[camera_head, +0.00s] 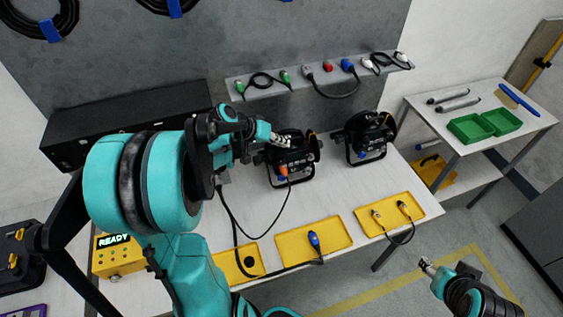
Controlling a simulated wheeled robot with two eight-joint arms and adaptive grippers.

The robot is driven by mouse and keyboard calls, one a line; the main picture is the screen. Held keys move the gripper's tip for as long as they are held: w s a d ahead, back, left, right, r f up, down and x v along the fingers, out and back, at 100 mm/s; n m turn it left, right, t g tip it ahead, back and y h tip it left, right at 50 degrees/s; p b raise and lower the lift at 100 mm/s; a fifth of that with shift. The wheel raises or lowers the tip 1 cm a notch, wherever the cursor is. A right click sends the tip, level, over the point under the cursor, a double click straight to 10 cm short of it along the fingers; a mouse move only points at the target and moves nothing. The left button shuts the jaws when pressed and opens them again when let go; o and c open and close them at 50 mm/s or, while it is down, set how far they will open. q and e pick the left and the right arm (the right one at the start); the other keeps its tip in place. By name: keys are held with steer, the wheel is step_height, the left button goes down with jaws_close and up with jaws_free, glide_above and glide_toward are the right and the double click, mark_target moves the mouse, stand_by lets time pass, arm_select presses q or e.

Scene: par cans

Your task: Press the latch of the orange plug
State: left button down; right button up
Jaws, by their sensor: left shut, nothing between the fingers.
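The small orange plug (283,169) sits at the front of the left par can (291,182), a black fixture on the white table. A blue part shows just below it, and a black cable runs down from there. My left gripper (283,140) is shut and empty. In the picture its tip lies over the upper part of that par can, a little above the orange plug. I cannot tell whether it touches the can. The latch is too small to make out. My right gripper (427,265) is at the lower right, away from the table, its fingers too small to read.
A second par can (368,155) stands to the right. Yellow trays (340,238) line the table's front, one with a blue connector (314,241). A wall shelf (240,84) holds several connectors. A yellow READY box (120,262) stands at left. A side table (520,122) carries green bins (470,128).

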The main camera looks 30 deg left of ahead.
mark_target(281, 167)
arm_select(q)
steer(key=shift+w+a, duration=0.1)
steer(key=shift+a, duration=0.2)
step_height(281, 167, down, 9)
steer(key=b, duration=0.7)
steer(key=shift+r, duration=0.1)
stand_by(1.3)
steer(key=shift+f+b, duration=0.4)
steer(key=shift+f+b, duration=0.35)
steer(key=shift+f, duration=0.05)
stand_by(0.5)
steer(key=shift+r, duration=0.1)
steer(key=shift+r+p, duration=0.6)
steer(key=shift+r, duration=0.15)
